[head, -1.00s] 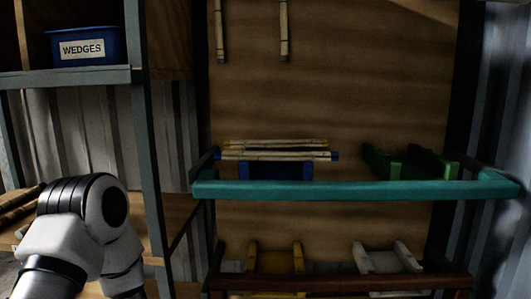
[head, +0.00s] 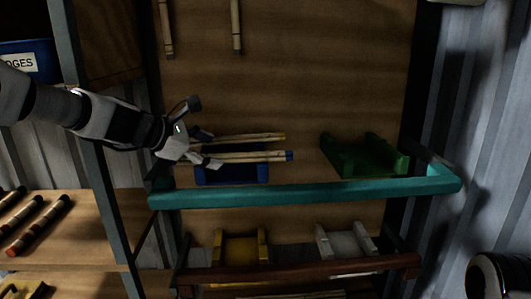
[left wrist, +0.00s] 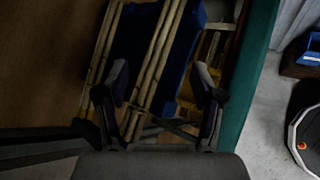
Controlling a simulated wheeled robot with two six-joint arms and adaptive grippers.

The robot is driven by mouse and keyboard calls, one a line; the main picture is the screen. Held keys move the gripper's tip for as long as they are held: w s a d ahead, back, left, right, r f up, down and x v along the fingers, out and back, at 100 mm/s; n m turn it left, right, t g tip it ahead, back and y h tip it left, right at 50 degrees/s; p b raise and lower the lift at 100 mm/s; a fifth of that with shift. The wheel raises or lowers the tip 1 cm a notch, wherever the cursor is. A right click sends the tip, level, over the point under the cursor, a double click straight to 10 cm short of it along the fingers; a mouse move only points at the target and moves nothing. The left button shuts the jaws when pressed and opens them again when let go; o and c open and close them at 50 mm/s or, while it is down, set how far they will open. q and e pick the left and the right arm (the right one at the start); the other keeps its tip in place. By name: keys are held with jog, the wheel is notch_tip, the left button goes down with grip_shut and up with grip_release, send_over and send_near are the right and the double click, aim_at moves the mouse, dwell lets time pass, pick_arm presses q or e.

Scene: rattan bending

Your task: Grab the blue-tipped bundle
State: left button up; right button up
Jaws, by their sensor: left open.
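The blue-tipped bundle (head: 255,157) lies across the blue cradle (head: 232,175), its blue tip toward the right. A yellow-tipped bundle (head: 255,137) lies just behind it, nearly parallel. My left gripper (head: 207,149) is open at the left ends of the bundles, which its fingers partly hide. In the left wrist view, the bundle nearer the teal rail (left wrist: 160,55) runs between the spread fingers, with a gap to the right finger. The other bundle (left wrist: 103,50) lies outside the left finger. I cannot tell whether a finger touches either one. My right gripper is out of view.
The teal rail (head: 300,195) runs along the front of the upper level. A green cradle (head: 363,155) stands empty to the right. Yellow (head: 240,248) and grey (head: 346,241) cradles are below. Dark bundles (head: 38,225) lie on the left shelf.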

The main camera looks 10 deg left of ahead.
aim_at(227, 156)
pick_arm(q)
jog(key=shift+x, duration=0.85)
jog(key=shift+a+f+p, duration=0.1)
jog(key=shift+a+p, duration=0.4)
jog(key=shift+a, duration=0.15)
jog(key=x, duration=0.3)
jog(key=d+x, duration=0.1)
jog(key=x, duration=0.1)
jog(key=shift+v, duration=0.8)
jog(key=c, duration=0.8)
jog(key=shift+a, duration=0.25)
grip_shut()
jog(key=shift+w+d+f, duration=0.1)
jog(key=shift+w+d, duration=0.1)
jog(key=shift+d, duration=0.15)
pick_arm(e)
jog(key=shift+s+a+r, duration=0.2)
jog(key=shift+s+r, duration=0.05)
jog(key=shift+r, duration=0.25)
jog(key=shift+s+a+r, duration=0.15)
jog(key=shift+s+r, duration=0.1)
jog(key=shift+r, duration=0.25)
